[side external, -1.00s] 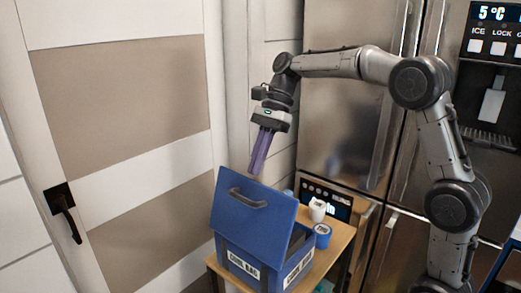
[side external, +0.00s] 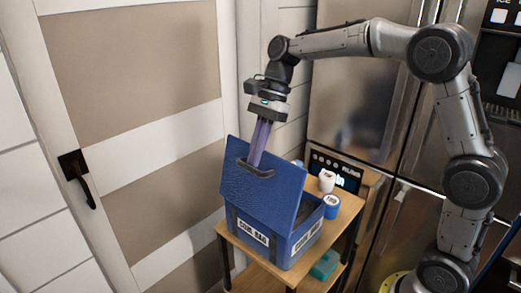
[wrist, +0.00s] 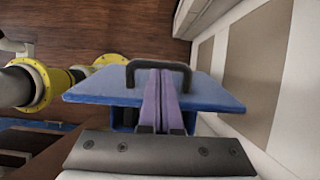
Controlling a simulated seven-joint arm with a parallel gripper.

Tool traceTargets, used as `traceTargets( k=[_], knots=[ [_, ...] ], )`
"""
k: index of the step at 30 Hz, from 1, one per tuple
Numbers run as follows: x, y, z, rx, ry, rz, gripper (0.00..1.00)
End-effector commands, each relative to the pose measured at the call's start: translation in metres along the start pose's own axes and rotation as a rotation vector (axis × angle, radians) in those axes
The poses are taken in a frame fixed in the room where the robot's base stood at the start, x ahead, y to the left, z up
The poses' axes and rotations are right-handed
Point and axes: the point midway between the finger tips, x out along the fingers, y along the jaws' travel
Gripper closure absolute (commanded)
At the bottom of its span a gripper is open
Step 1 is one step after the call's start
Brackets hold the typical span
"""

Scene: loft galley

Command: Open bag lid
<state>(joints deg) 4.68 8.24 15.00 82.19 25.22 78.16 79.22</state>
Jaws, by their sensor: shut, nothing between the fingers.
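The blue cool bag (side external: 251,237) stands on a small wooden table, with its lid (side external: 282,193) raised and tilted up above the body. A dark handle (side external: 262,173) is on the lid's outer face; it also shows in the wrist view (wrist: 182,67). My gripper (side external: 253,163) has long purple fingers, pressed together and empty, with their tips at the handle. In the wrist view the shut fingers (wrist: 157,75) reach over the blue lid (wrist: 215,96) to the middle of the handle. I cannot tell whether they touch it. The bag's inside is mostly hidden.
A white cup-like item (side external: 326,181) and a blue-and-white round item (side external: 331,206) stand on the table (side external: 342,225) right of the bag. A teal object (side external: 325,264) sits on the lower shelf. A panelled door (side external: 130,130) is at left, a steel fridge (side external: 355,100) behind.

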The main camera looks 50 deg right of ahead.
Motion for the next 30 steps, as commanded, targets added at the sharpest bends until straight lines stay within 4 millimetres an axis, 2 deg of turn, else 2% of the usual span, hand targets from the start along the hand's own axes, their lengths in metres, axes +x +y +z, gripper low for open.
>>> traceTargets(
  k=[7, 20, 25, 30],
  knots=[
    [0.011, 0.000, 0.027, -0.002, 0.044, -0.003, 1.00],
    [0.011, 0.000, 0.029, 0.000, 0.043, -0.004, 1.00],
    [-0.007, -0.001, 0.031, 0.000, 0.043, -0.008, 1.00],
    [-0.039, -0.001, 0.035, 0.000, 0.043, -0.009, 1.00]
  ],
)
